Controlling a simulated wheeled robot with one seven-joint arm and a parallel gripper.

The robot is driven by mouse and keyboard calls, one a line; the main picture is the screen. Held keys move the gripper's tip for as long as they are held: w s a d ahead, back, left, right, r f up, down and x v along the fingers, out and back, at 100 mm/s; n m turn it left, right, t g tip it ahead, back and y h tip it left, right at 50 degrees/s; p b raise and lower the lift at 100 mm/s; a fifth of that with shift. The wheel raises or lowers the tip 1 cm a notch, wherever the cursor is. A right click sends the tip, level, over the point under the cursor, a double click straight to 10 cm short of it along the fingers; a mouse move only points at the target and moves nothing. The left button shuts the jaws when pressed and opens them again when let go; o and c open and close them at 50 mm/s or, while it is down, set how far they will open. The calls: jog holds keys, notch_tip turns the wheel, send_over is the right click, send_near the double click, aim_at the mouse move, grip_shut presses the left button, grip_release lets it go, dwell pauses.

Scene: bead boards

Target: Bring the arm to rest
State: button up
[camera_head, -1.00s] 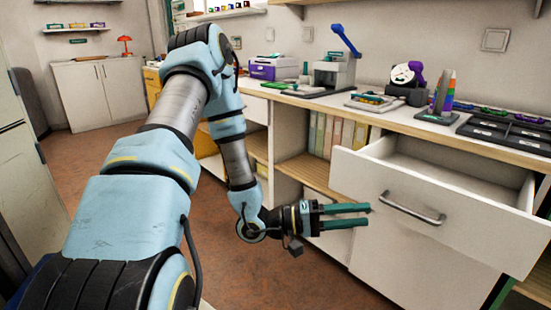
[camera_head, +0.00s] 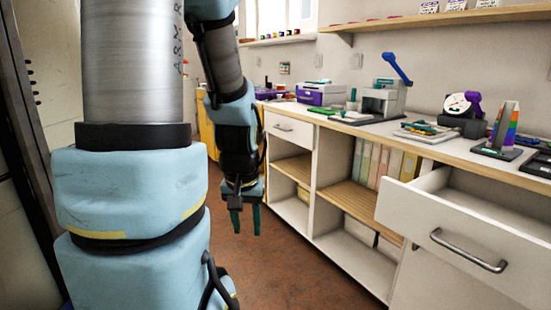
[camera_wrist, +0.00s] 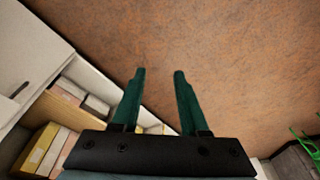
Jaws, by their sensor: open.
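My gripper (camera_head: 246,222) hangs fingers-down in the middle of the head view, in front of the open shelves and above the floor. Its two green fingers are apart with nothing between them. The wrist view also shows my gripper (camera_wrist: 158,75) open and empty, with the brown floor (camera_wrist: 230,50) beyond the fingertips. My arm fills the left of the head view, folded with its forearm pointing down. Part of the room behind it is hidden.
A drawer (camera_head: 455,245) stands open at the right, jutting into the room. The counter (camera_head: 345,127) carries a purple-and-white printer (camera_head: 320,94) and several devices. Shelves below hold binders (camera_head: 376,165). The floor (camera_head: 270,275) before the cabinets is clear.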

jog(key=w+p+v, duration=0.2)
jog(key=p+v, duration=2)
jog(key=v, duration=0.1)
jog(key=shift+w+a+r+g, duration=0.15)
jog(key=shift+w+r+g, duration=0.15)
jog(key=shift+r+g, duration=0.1)
